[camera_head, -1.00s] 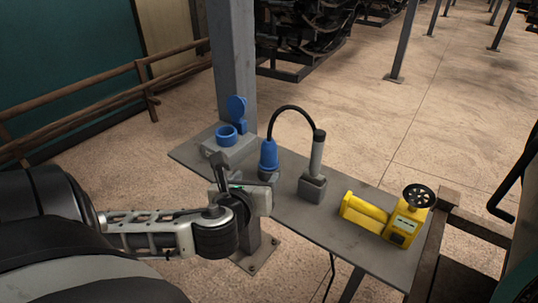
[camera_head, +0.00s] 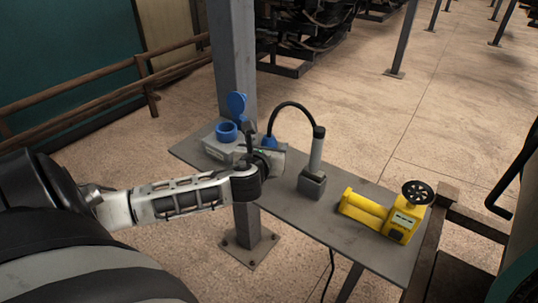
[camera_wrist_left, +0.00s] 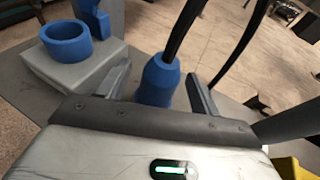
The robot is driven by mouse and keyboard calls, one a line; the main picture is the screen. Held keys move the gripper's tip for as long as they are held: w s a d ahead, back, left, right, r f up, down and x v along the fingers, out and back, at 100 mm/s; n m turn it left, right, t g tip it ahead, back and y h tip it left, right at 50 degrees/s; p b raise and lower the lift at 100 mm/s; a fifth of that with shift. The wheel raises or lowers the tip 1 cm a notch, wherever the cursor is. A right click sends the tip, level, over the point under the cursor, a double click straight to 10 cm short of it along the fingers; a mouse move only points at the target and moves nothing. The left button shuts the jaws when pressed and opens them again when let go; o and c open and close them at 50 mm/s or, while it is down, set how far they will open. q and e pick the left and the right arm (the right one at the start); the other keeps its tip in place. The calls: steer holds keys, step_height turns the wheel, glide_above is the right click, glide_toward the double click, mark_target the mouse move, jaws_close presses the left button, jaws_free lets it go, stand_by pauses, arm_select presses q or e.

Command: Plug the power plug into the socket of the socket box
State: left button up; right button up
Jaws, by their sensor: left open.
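The blue power plug (camera_wrist_left: 159,82) stands upright with a black cable rising from its top. In the left wrist view it sits between the two fingers of my left gripper (camera_wrist_left: 160,84), which are apart with a gap visible on both sides. In the head view my left gripper (camera_head: 262,143) hides most of the plug; only a little blue (camera_head: 270,141) shows. The socket box (camera_head: 215,148) is a grey box with a blue round socket (camera_head: 227,131) and a raised blue lid (camera_head: 237,104). The box also shows in the left wrist view (camera_wrist_left: 80,75), left of the plug. My right gripper is not in view.
A grey cylinder in a square base (camera_head: 312,184) stands right of the plug, joined to the cable. A yellow device with a black handwheel (camera_head: 393,220) sits at the right of the grey table (camera_head: 335,225). A grey post (camera_head: 232,60) rises behind the socket box.

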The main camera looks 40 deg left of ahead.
arm_select(q)
steer(key=shift+x, duration=1.5)
steer(key=c, duration=1.1)
steer(key=shift+c, duration=0.2)
steer(key=shift+r, duration=0.1)
